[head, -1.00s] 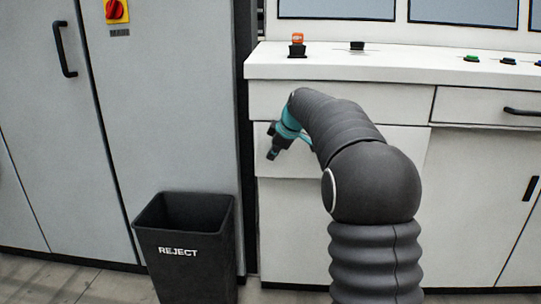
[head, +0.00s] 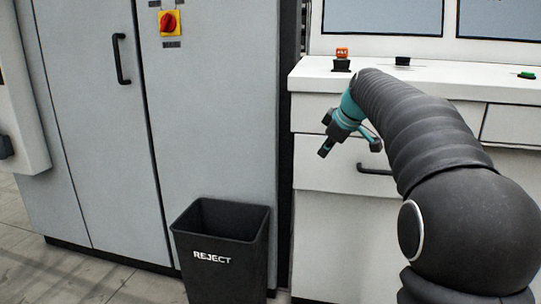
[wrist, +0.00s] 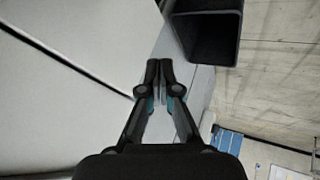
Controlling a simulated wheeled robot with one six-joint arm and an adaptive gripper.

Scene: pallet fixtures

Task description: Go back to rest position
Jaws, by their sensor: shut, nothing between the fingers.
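My gripper (head: 324,151) hangs at the end of my dark, sleeved arm, in front of the white console's drawers and up and to the right of the reject bin. In the wrist view my gripper (wrist: 159,68) has its two black fingers together with nothing between them. It touches nothing that I can see.
A black bin marked REJECT (head: 226,240) stands on the floor by the grey cabinet (head: 205,110), which has a red rotary switch (head: 169,22). The white console (head: 330,225) carries an orange-topped button (head: 342,59). Floor at the left is clear.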

